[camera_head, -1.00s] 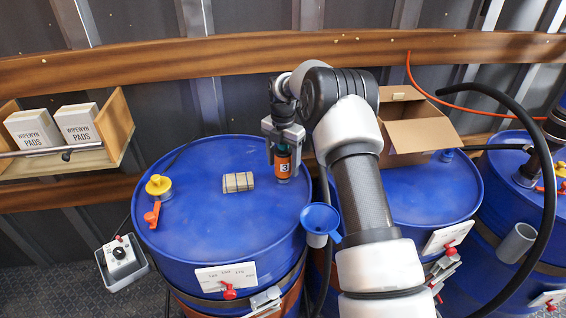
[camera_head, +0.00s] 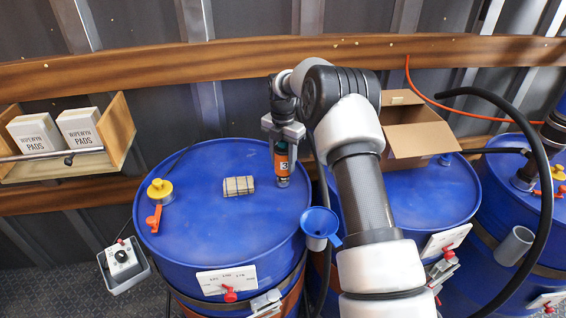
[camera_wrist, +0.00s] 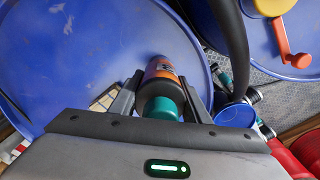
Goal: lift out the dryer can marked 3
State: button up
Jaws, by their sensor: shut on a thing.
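The can marked 3 (camera_head: 283,168) is a dark cylinder with an orange band, upright at the right rear part of the left blue drum's lid (camera_head: 215,215). My gripper (camera_head: 281,140) is shut on the can's upper part from above. In the wrist view the can (camera_wrist: 162,72) shows an orange label and a teal top between my gripper's fingers (camera_wrist: 160,100). Whether its dark lower end touches the lid or is set in an opening, I cannot tell.
A tan strapped block (camera_head: 239,186) lies left of the can. A blue funnel (camera_head: 320,222) hangs at the drum's right edge. An open cardboard box (camera_head: 415,135) stands on the drum behind my arm.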

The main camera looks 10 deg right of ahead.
aim_at(283, 146)
jog(key=shift+r+p, duration=1.65)
jog(key=shift+r, duration=1.15)
